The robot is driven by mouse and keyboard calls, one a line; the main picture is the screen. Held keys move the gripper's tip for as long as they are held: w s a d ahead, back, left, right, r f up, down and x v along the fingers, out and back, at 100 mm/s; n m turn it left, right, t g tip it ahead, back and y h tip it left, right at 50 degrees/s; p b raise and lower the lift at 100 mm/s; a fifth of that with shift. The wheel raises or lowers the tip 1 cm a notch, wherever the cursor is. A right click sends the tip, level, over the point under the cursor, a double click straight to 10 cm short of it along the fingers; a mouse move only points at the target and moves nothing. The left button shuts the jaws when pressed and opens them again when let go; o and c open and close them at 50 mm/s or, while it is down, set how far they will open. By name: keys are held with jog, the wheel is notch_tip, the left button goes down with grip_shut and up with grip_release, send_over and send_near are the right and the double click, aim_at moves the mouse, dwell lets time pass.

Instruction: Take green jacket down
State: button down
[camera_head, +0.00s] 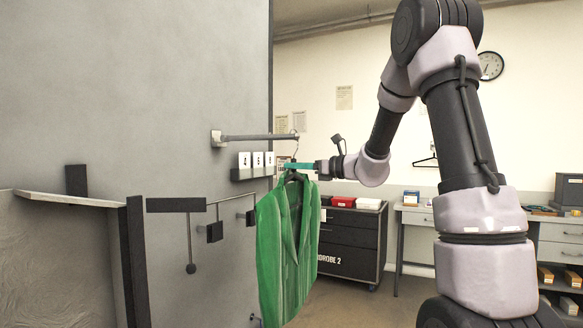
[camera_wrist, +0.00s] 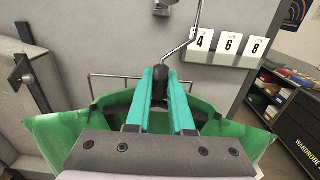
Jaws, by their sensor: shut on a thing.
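The green jacket (camera_head: 284,245) hangs on a hanger below a grey wall rail (camera_head: 258,138), in the middle of the head view. Its shoulders (camera_wrist: 54,134) spread to both sides in the wrist view. The hanger's wire hook (camera_head: 295,149) rises to the rail's outer end; I cannot tell whether it rests on it. My gripper (camera_head: 291,166), with teal fingers, is at the hanger's neck, just above the collar. In the wrist view my gripper (camera_wrist: 161,74) is shut on the dark hanger neck (camera_wrist: 160,86). The hook's top is cut off there.
A small ledge (camera_head: 252,173) with number cards 4, 6 and 8 (camera_wrist: 228,43) juts from the grey wall beside the hanger. A dark drawer cabinet (camera_head: 348,242) stands behind the jacket. Wall pegs and a bracket (camera_head: 176,205) are to the left. Floor space shows right of the jacket.

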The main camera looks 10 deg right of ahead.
jog(key=v, duration=0.7)
dwell(0.9)
jog(key=shift+s, duration=0.1)
jog(key=v, duration=1.6)
